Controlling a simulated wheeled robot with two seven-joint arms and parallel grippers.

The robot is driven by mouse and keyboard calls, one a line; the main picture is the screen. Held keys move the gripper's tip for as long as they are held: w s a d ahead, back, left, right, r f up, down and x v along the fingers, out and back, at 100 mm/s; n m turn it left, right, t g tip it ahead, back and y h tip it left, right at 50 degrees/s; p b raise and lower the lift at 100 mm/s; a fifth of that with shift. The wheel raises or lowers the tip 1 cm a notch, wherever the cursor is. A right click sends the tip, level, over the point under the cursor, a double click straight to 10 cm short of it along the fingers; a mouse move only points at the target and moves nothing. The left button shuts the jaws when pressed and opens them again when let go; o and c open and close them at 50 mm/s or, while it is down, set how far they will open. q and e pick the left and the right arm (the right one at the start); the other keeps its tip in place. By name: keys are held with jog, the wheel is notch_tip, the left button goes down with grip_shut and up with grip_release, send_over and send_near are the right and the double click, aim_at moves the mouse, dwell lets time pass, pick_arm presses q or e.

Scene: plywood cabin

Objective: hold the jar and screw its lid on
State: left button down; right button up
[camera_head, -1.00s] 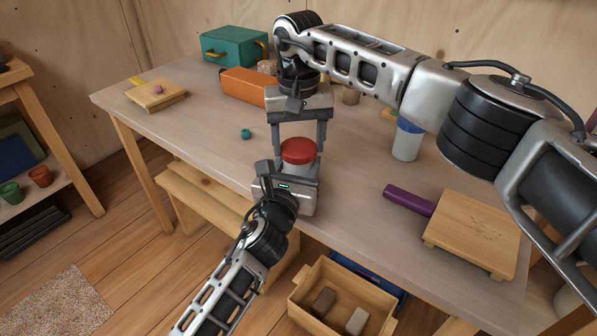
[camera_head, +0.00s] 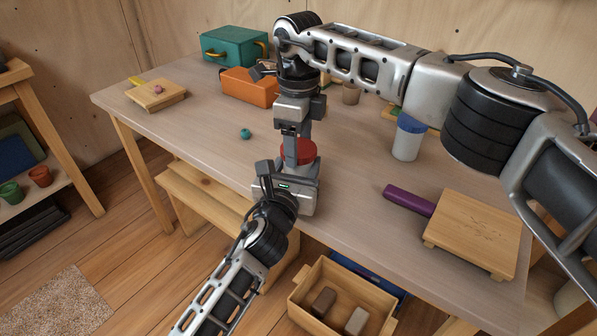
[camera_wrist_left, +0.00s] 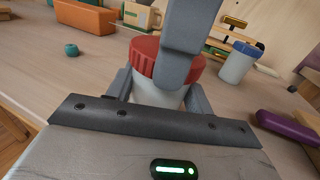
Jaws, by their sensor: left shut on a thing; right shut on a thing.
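The jar has a pale body (camera_wrist_left: 150,95) under a red lid (camera_head: 307,151), near the table's front edge. My left gripper (camera_head: 290,178) is shut on the jar body, with a finger on each side of it in the left wrist view (camera_wrist_left: 155,92). My right gripper (camera_head: 297,148) comes down from above and is shut on the red lid. One of its fingers crosses the front of the lid (camera_wrist_left: 146,58) in the left wrist view. The lid sits on top of the jar; whether it is threaded tight cannot be seen.
A blue-lidded white jar (camera_head: 407,140) stands to the right. A purple-handled thing (camera_head: 408,199) and a wooden board (camera_head: 472,232) lie at front right. An orange block (camera_head: 248,88), a green box (camera_head: 232,46) and a small teal object (camera_head: 245,134) are to the left and behind.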

jog(key=m, duration=2.2)
jog(key=shift+f+m, duration=0.1)
jog(key=shift+m, duration=0.2)
jog(key=m, duration=0.4)
jog(key=shift+m, duration=0.3)
jog(key=m, duration=0.3)
jog(key=o, duration=1.2)
jog(key=shift+c, duration=0.2)
notch_tip(320, 180, up, 12)
